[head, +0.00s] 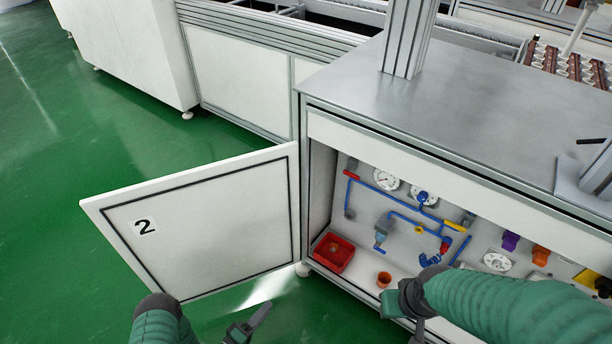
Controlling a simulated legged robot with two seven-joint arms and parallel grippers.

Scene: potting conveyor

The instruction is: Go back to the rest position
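My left gripper (248,324) is at the bottom edge of the head view, over the green floor and in front of the open cabinet door. One dark finger shows, and the rest is cut off or unclear, so its opening cannot be told. No object shows at it. My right arm comes in from the right, in front of the cabinet opening. Its dark gripper (416,328) points down at the bottom edge, and its fingertips are mostly hidden. I cannot tell whether it holds anything.
The white door (200,220) marked 2 stands open to the left. The grey top (450,100) carries a metal post (408,40). Green floor is clear at left.

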